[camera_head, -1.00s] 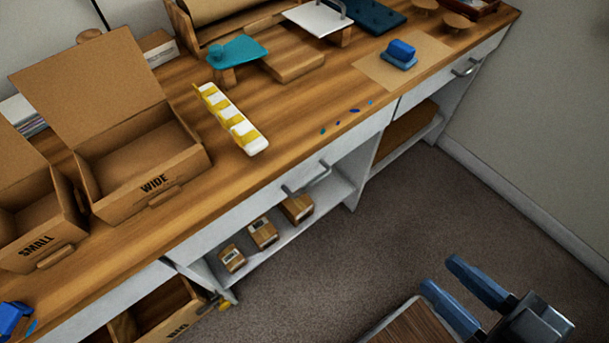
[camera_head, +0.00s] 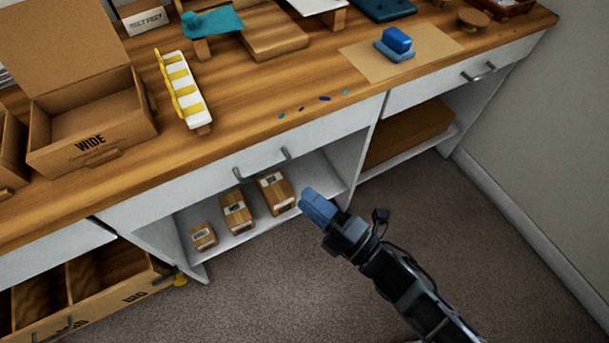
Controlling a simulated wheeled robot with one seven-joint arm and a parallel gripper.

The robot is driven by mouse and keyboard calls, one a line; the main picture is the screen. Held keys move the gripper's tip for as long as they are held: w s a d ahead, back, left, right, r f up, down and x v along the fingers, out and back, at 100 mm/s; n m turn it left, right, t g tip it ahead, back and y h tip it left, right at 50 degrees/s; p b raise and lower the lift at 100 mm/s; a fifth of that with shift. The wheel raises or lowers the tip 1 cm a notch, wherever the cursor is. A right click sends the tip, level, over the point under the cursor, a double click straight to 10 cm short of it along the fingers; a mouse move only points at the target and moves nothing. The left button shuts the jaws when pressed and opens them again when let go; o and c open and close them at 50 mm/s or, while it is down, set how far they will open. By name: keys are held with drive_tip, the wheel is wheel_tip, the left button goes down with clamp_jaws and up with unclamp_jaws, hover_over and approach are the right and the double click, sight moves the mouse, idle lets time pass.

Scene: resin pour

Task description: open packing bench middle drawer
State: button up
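The packing bench (camera_head: 232,140) has a wooden top and white drawer fronts below its edge. The middle drawer (camera_head: 200,181) is closed, and its grey bar handle (camera_head: 262,164) sticks out near the middle of the bench. My gripper (camera_head: 312,203) has blue fingers and is in front of the open shelf, below and to the right of the handle in the picture, apart from it. The fingers overlap in this view, so their gap is hidden. I see nothing held between them.
Small cartons (camera_head: 236,212) stand on the shelf under the middle drawer. A right drawer (camera_head: 462,78) is closed. At lower left an open bin (camera_head: 120,303) juts out. A WIDE box (camera_head: 92,130) and a yellow-and-white organizer (camera_head: 184,90) sit on top. The carpet in front is clear.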

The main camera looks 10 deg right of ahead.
drive_tip(key=w+a+n+y, duration=0.1)
drive_tip(key=w+a, duration=0.5)
drive_tip(key=w, duration=0.2)
drive_tip(key=shift+a+r+n+p, duration=0.3)
drive_tip(key=shift+r+n, duration=0.05)
drive_tip(key=shift+n, duration=0.05)
drive_tip(key=shift+c, duration=0.5)
clamp_jaws()
